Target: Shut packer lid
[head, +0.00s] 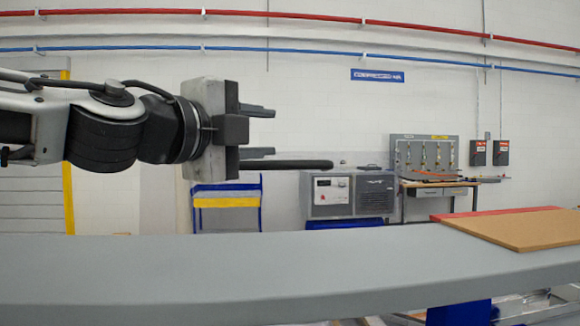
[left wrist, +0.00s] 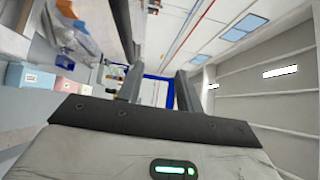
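A wide, flat grey panel (head: 200,270) spans the bottom of the head view; I cannot tell whether it is the packer lid or another part of the packer. My left gripper (head: 272,132) is above the panel, pointing right, with its two fingers apart and nothing between them. A dark rounded bar (head: 305,164) sticks out to the right just below the lower finger; I cannot tell what it belongs to or whether it touches the gripper. In the left wrist view the fingers (left wrist: 157,80) are also apart and empty. My right gripper is not in view.
A brown board (head: 520,229) and a red sheet (head: 470,214) lie at the right, over the panel's far edge. Behind are a grey machine (head: 352,196) and a workbench (head: 435,184). A blue bin (left wrist: 16,75) and a pink bin (left wrist: 64,86) show in the wrist view.

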